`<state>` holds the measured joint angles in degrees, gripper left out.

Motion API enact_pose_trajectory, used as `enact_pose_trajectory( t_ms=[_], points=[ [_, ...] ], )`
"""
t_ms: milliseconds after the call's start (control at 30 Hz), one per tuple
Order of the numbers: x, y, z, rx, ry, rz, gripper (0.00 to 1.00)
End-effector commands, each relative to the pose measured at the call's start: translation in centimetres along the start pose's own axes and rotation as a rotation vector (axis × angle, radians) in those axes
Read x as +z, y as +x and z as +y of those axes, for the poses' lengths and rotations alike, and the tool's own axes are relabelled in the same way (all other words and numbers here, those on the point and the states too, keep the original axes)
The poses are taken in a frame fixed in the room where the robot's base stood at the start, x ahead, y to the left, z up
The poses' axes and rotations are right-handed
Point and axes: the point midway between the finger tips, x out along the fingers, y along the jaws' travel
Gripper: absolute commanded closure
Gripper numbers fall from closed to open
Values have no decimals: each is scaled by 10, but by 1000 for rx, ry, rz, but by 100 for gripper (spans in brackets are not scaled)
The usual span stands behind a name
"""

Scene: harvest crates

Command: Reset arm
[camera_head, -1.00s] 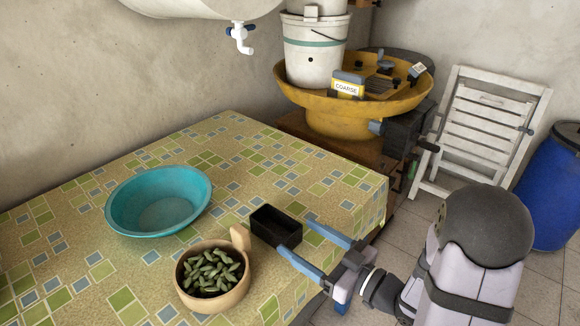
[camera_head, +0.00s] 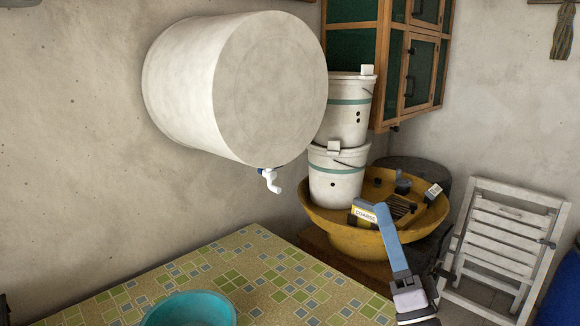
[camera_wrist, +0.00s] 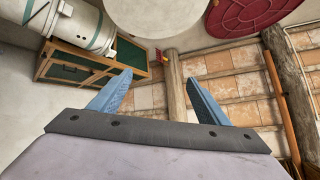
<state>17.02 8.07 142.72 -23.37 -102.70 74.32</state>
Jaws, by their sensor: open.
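My gripper (camera_head: 392,240) is raised at the lower right of the head view, in front of the yellow basin (camera_head: 345,235). The wrist view shows its two blue fingers (camera_wrist: 158,95) spread apart with nothing between them. That view looks up at tiled ceiling panels and a wooden beam.
A patterned table (camera_head: 265,275) fills the lower left, with part of a turquoise bowl (camera_head: 190,310) on it. A large white tank (camera_head: 235,85) with a tap (camera_head: 270,180) is on the wall. Stacked white buckets (camera_head: 340,170), a cabinet (camera_head: 405,60) and a folding chair (camera_head: 505,235) stand right.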

Motion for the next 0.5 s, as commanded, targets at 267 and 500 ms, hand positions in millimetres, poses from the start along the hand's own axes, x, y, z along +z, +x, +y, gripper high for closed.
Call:
enact_pose_trajectory(
  t_ms=[267, 500],
  points=[
    [22, -18, 64, 229, -178, -113, 30],
    [74, -87, 160, 448, -519, -422, 30]
  ],
)
